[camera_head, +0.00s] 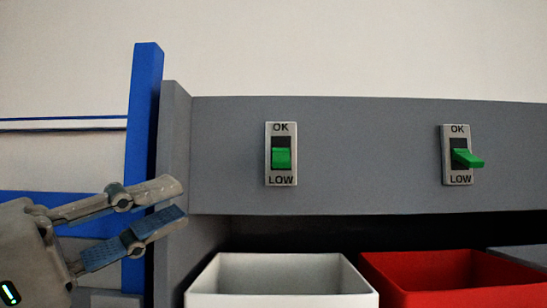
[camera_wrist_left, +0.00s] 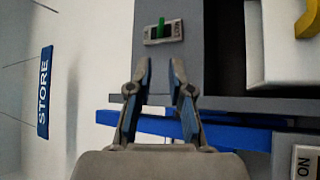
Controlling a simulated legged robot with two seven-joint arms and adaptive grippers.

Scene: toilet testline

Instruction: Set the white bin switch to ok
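The white bin (camera_head: 280,262) stands under the grey panel (camera_head: 360,140). In the left wrist view the switch (camera_wrist_left: 163,33) shows sideways, ahead of the fingertips. My left gripper (camera_head: 180,199) is open and empty, left of the switch and lower, apart from it. It also shows open in the left wrist view (camera_wrist_left: 158,66). My right gripper is not in view.
A second switch (camera_head: 457,175) with a green lever is at the right of the panel, above a red bin (camera_head: 430,285). A blue post (camera_head: 143,130) stands behind my left gripper. A STORE sign (camera_wrist_left: 44,92) hangs on the wall. The space before the panel is clear.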

